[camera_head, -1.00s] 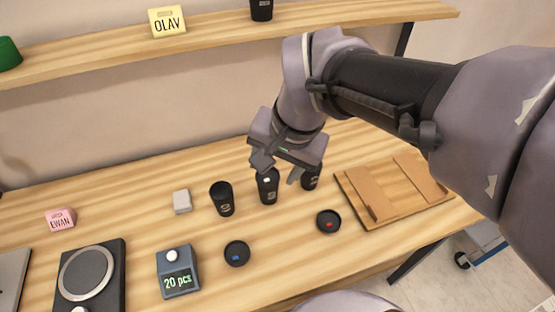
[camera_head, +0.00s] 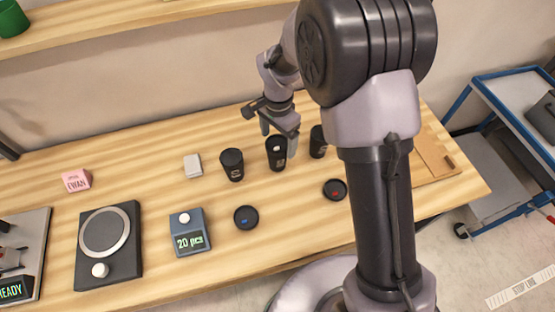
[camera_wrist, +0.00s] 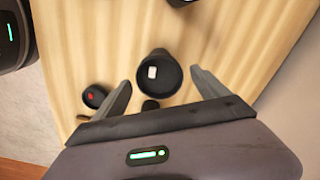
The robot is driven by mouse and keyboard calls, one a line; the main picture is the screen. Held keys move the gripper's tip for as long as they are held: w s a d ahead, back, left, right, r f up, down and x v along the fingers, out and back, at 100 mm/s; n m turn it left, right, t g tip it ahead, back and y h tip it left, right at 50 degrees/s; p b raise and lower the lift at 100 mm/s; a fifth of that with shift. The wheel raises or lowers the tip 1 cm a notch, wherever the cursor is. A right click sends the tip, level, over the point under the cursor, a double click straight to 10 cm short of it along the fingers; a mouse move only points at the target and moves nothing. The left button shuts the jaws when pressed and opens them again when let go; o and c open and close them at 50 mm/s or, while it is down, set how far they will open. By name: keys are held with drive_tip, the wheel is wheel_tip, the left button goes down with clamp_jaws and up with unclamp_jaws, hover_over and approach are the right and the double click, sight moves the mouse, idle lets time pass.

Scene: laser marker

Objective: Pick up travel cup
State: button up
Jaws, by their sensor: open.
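Three black travel cups stand upright in a row on the table: a left cup (camera_head: 232,166), a middle cup (camera_head: 276,160) and a right cup (camera_head: 318,148). My gripper (camera_head: 279,143) is open and points down over the middle cup. In the wrist view that cup (camera_wrist: 158,88) lies between the two open fingers (camera_wrist: 160,79), with a gap on both sides. A small white thing shows at its mouth. Two round black lids lie in front, one with a blue mark (camera_head: 246,218) and one with a red mark (camera_head: 335,190).
A counter box reading "20 pcs" (camera_head: 190,240), a black device with a round plate (camera_head: 122,262), a white block (camera_head: 193,172) and a pink EWAN tag (camera_head: 76,180) are on the table. A wooden board (camera_head: 425,172) is partly behind my arm. A blue-framed cart (camera_head: 490,160) stands right.

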sight(277, 146)
wheel_tip(277, 146, down, 5)
drive_tip(key=shift+a+f+b, duration=0.1)
drive_tip(key=shift+b, duration=1.05)
drive_tip(key=shift+s+r, duration=0.1)
drive_tip(key=shift+r, duration=0.1)
drive_tip(key=shift+c, duration=1.1)
drive_tip(key=c, duration=0.6)
